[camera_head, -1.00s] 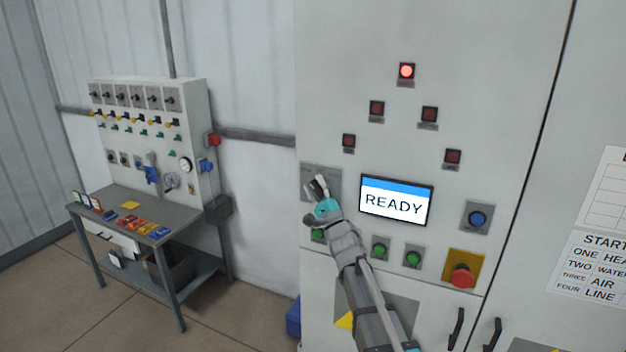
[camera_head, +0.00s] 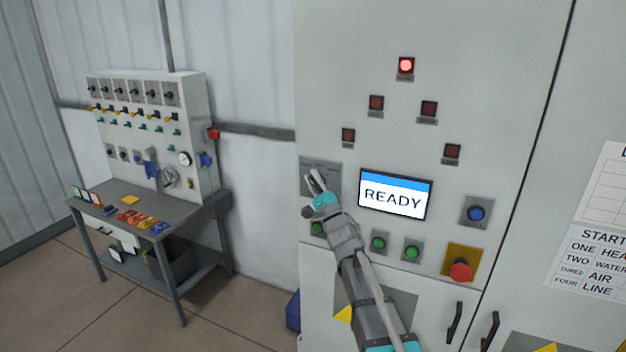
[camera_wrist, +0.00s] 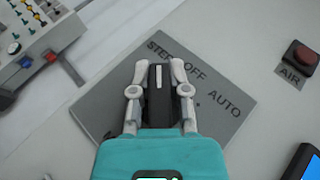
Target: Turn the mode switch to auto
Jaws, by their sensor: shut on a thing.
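The mode switch has a dark knob (camera_wrist: 159,92) with a white mark on a grey plate (camera_wrist: 222,128) lettered STEP, OFF and AUTO. In the wrist view the plate looks tilted, and the mark points up the picture, toward STEP. My gripper (camera_wrist: 159,76) is shut on the knob, one finger along each side. In the head view my gripper (camera_head: 316,182) is at the switch plate (camera_head: 321,166), left of the READY screen, and hides the knob. The knob's base is hidden by my gripper.
The READY screen (camera_head: 396,194) is close on the right. Green buttons (camera_head: 378,243) are below, and a red emergency stop (camera_head: 460,271) is lower right. A red lamp (camera_head: 405,66) is lit above. A workbench (camera_head: 140,212) stands at the left.

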